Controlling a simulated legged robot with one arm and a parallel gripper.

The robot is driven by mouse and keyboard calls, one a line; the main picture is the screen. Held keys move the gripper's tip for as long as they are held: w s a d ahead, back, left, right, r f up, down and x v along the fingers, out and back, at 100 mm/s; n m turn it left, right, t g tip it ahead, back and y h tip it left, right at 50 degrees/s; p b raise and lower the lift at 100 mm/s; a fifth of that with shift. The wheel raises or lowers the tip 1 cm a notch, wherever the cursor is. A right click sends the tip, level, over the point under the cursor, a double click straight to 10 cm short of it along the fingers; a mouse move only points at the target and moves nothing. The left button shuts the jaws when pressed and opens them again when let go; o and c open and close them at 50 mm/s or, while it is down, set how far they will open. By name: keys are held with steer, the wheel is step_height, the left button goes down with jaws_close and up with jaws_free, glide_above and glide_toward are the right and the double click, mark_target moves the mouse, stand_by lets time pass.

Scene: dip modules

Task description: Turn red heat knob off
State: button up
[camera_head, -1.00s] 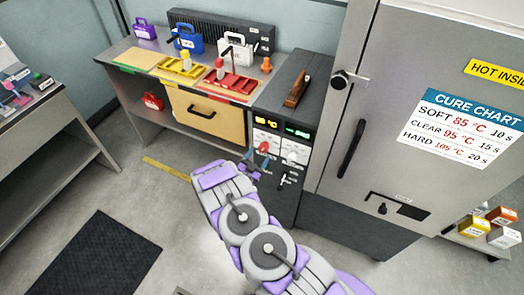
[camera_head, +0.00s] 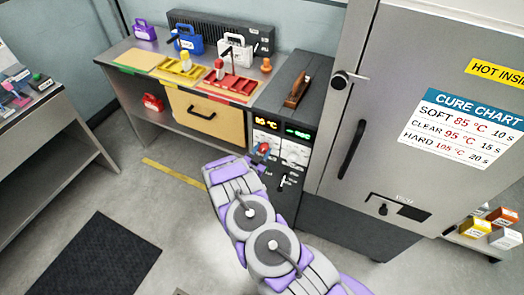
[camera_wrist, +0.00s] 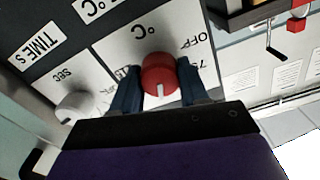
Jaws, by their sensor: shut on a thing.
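The red heat knob (camera_wrist: 160,76) is on a white dial panel marked °C, with "OFF" and other marks around it. A white pointer line on the knob points toward the bottom of the wrist view. My gripper (camera_wrist: 161,88) has one dark blue finger on each side of the knob and is shut on it. In the head view the red knob (camera_head: 263,148) shows on the front of the control unit, with my gripper (camera_head: 258,157) at it, partly hidden by my arm.
A white knob (camera_wrist: 75,105) marked SEC sits beside the red one. Orange and green displays (camera_head: 267,124) are above the knobs. A grey oven (camera_head: 420,90) with a cure chart stands right. A bench with coloured trays (camera_head: 182,68) is at left. The floor by the dark mat (camera_head: 105,255) is clear.

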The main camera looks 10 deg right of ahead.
steer(key=c, duration=0.5)
steer(key=shift+o, duration=0.2)
steer(key=shift+n, duration=0.3)
steer(key=n, duration=0.6)
steer(key=shift+w+a+r+p, duration=0.15)
steer(key=shift+p, duration=0.2)
steer(key=n, duration=0.7)
steer(key=shift+w+a, duration=0.1)
steer(key=shift+a, duration=0.1)
steer(key=n, duration=0.5)
steer(key=shift+n, duration=2.7)
steer(key=shift+f, duration=0.2)
